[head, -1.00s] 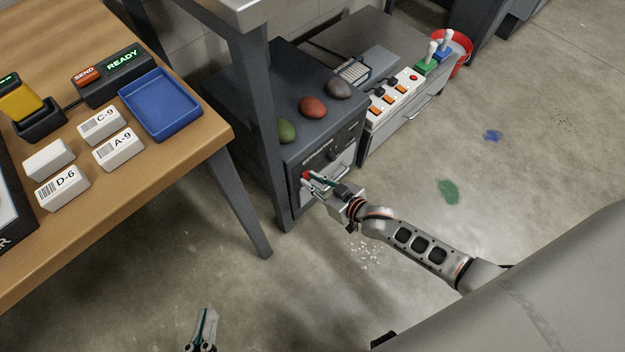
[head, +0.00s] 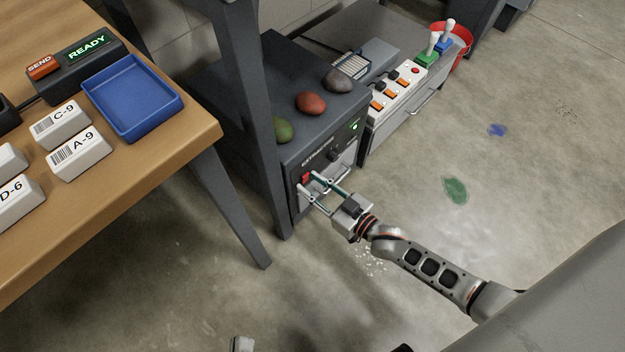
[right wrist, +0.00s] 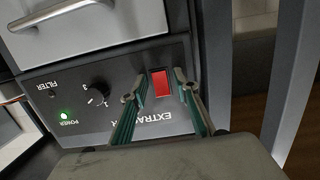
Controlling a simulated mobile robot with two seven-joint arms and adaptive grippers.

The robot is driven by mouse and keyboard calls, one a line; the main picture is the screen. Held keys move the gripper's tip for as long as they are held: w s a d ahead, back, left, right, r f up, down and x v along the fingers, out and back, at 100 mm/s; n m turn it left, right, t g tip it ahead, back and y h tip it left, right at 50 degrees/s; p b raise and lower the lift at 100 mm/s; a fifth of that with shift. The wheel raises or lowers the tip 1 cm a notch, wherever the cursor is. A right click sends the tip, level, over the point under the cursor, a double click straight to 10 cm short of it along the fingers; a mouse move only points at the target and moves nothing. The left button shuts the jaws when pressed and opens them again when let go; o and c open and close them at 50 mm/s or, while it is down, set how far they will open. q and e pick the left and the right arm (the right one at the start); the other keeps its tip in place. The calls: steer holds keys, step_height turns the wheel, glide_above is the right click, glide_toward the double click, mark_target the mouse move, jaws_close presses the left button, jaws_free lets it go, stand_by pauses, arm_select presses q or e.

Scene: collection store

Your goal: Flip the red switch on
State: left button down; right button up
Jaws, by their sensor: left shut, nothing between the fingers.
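The red switch (head: 306,178) is on the front panel of a dark grey extractor unit (head: 325,150). In the right wrist view the switch (right wrist: 160,83) is a red rectangle in the panel's plain area. My right gripper (head: 309,186) is open and empty in front of it. Its two fingertips (right wrist: 158,95) stand apart, with the switch showing between them; contact cannot be told. A green power light (right wrist: 65,115) is lit on the panel. My left gripper (head: 242,344) is shut, only partly showing at the bottom edge of the head view.
A black knob (right wrist: 97,95) and a drawer handle (right wrist: 65,12) are near the switch. Stones, including a red one (head: 310,103), lie on top of the unit. A grey table leg (head: 235,205) stands left of it.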

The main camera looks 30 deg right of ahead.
stand_by(0.3)
steer(key=v, duration=1.2)
